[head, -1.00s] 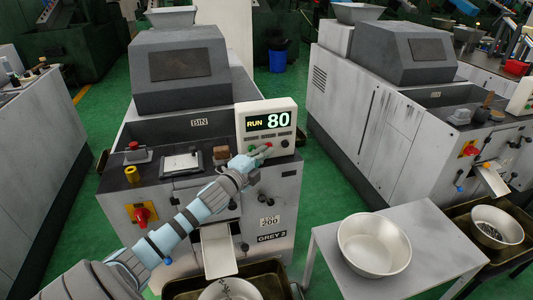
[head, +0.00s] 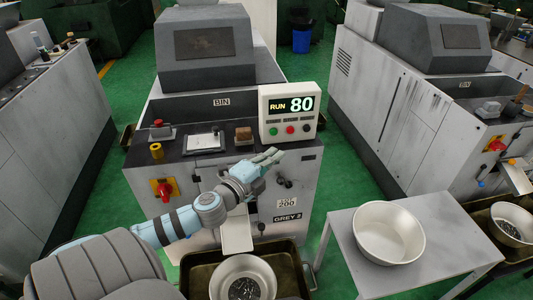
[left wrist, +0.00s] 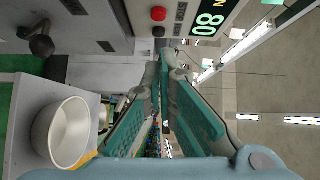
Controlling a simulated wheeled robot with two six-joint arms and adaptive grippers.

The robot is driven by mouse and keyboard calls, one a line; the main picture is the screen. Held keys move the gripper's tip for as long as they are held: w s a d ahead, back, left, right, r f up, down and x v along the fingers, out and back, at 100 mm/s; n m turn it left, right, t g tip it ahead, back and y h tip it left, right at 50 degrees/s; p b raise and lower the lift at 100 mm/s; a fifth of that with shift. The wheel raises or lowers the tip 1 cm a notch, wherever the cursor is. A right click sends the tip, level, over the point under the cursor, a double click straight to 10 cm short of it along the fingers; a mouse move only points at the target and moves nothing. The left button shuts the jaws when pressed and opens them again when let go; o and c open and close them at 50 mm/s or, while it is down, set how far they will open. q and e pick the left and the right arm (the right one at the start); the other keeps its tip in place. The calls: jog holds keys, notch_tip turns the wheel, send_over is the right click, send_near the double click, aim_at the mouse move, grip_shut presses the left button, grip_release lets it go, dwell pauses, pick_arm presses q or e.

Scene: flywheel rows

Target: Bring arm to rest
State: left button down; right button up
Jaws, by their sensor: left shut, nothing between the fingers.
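My left arm comes in from the lower left in the head view. Its gripper (head: 271,158) is shut and empty, just below the control box (head: 289,114) and apart from it. The box's display reads RUN 80, with green, red and black buttons below. The machine (head: 217,100) behind it carries a GREY 2 label. In the left wrist view the shut fingers (left wrist: 165,62) point toward the panel, and the red button (left wrist: 159,13) shows sideways at the top. My right gripper is not in view.
A grey side table (head: 437,232) with an empty metal bowl (head: 389,233) stands at the right. A tray (head: 289,266) on the floor holds a bowl of dark parts (head: 243,281) below the chute (head: 237,236). Another machine (head: 400,100) stands to the right. Green floor lies between.

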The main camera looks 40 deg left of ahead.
pick_arm(q)
jog(key=shift+s+d, duration=0.15)
jog(key=shift+s, duration=0.95)
